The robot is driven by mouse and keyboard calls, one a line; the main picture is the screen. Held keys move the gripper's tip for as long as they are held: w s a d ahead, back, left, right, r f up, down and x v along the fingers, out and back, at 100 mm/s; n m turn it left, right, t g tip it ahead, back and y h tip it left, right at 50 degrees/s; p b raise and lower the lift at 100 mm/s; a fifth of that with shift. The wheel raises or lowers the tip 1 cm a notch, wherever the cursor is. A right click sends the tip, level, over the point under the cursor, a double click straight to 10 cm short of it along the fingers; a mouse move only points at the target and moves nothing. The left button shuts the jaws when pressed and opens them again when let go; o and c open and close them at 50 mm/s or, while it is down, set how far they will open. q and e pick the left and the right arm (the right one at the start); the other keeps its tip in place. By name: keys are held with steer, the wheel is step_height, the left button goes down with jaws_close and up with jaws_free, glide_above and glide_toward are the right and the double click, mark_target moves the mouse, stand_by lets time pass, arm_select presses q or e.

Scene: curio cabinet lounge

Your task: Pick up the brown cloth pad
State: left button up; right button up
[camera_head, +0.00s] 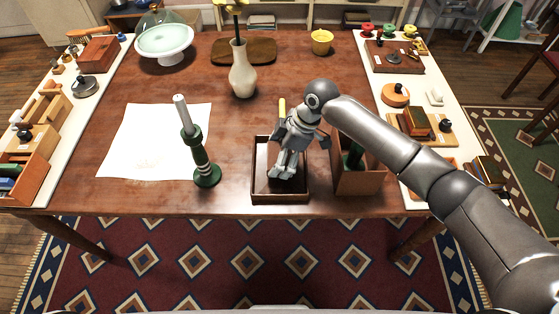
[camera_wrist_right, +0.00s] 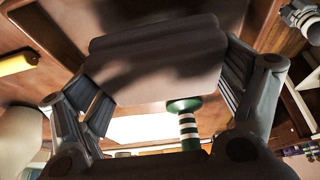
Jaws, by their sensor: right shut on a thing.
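The brown cloth pad (camera_wrist_right: 155,70) fills the upper middle of the right wrist view as a soft-edged brown slab between the two fingers. My right gripper (camera_head: 283,172) points down over a dark wooden tray (camera_head: 281,198) at the table's front edge. It is shut on the pad, with one finger at each side of it. In the head view the gripper hides most of the pad, and I cannot tell whether the pad touches the tray floor. My left gripper is not in view.
A green-and-white candlestick (camera_head: 202,155) stands left of the tray. A brown box (camera_head: 358,180) with a dark green thing inside stands close on the right. A vase (camera_head: 242,75) stands behind, and a white sheet (camera_head: 150,140) lies left.

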steer(key=s+a+r, duration=0.3)
steer(key=s+r, duration=0.7)
steer(key=s, duration=0.3)
steer(key=shift+s+a+b, duration=0.3)
steer(key=shift+a, duration=0.05)
